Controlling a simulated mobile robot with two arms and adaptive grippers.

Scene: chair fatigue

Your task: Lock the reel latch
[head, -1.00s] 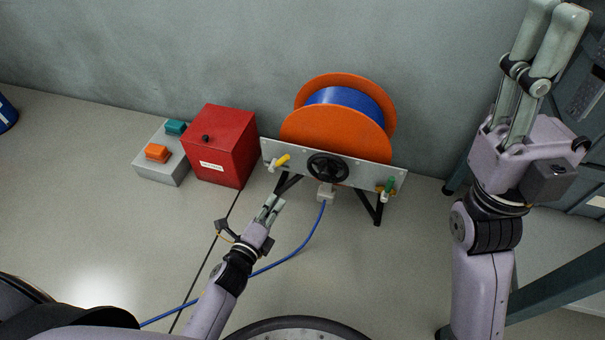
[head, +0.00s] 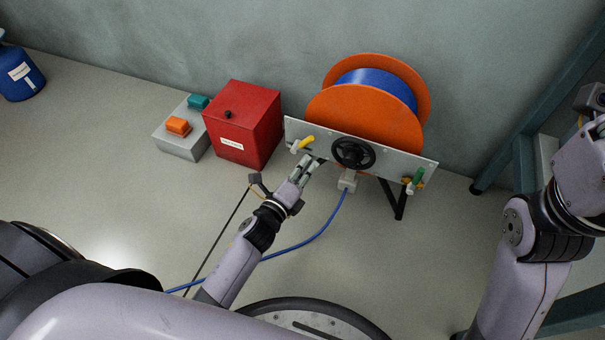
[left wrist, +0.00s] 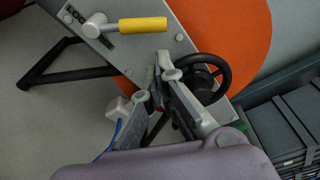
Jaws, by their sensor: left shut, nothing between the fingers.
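The hose reel stands by the wall, with orange discs (head: 365,118) around a blue winding (head: 378,88). Its grey front plate (head: 320,139) carries a yellow-handled latch (head: 305,142) at the left, a black handwheel (head: 353,153) in the middle and a green-handled lever (head: 417,178) at the right. My left gripper (head: 308,162) is shut and empty, just below the plate between yellow handle and handwheel. In the left wrist view the yellow handle (left wrist: 142,25) lies sideways beyond the fingertips (left wrist: 162,60), apart from them. My right arm is at the right; its fingers are out of the head view.
A red box (head: 243,122) and a grey box (head: 181,148) with orange and teal buttons stand left of the reel. A blue hose (head: 318,235) runs over the floor. A blue container (head: 20,75) stands far left. Floor before the reel is mostly open.

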